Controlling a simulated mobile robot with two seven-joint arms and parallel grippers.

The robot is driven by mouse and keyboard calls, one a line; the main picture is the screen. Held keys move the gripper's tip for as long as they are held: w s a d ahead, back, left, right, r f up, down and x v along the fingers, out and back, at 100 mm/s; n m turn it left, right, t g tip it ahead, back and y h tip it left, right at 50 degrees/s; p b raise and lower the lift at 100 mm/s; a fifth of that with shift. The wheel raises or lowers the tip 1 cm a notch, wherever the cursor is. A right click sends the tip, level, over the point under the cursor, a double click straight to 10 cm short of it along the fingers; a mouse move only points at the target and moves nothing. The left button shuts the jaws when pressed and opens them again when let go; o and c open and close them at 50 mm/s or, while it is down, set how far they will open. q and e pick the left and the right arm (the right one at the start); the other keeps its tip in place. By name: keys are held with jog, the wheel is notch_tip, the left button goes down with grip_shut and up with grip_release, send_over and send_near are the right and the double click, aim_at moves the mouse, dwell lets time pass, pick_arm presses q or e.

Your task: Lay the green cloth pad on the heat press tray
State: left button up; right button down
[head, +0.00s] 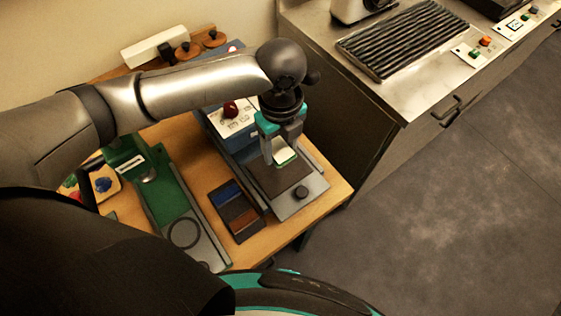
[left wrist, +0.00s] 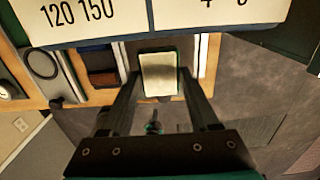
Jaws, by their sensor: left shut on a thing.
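My left gripper (head: 282,150) is shut on the green cloth pad (head: 285,158), whose pale face and green edge show between the fingers. In the left wrist view the pad (left wrist: 158,76) sits between the two fingertips, pale face toward the camera. The heat press tray (head: 292,188) is a dark flat plate on a grey base with a round black knob. The gripper and pad are over the rear part of the tray. I cannot tell whether the pad touches it. The arm hides part of the press behind. My right gripper is not in view.
The press's upper body (head: 232,118), with a white panel and red knob, stands just behind the gripper. A dark tray (head: 235,213) with blue and brown sections lies to the left, then a green machine (head: 168,200). A metal bench (head: 415,97) stands at the right.

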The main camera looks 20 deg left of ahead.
aim_at(281, 170)
pick_arm(q)
notch_tip(281, 170, down, 6)
jog(key=shift+f+b, duration=0.1)
jog(key=shift+b, duration=0.35)
jog(key=shift+f, duration=0.3)
jog(key=shift+f, duration=0.15)
jog(key=o, duration=1.3)
jog(key=shift+o, duration=0.2)
notch_tip(281, 170, up, 12)
jog(key=shift+r+p, duration=0.15)
jog(key=shift+p, duration=0.7)
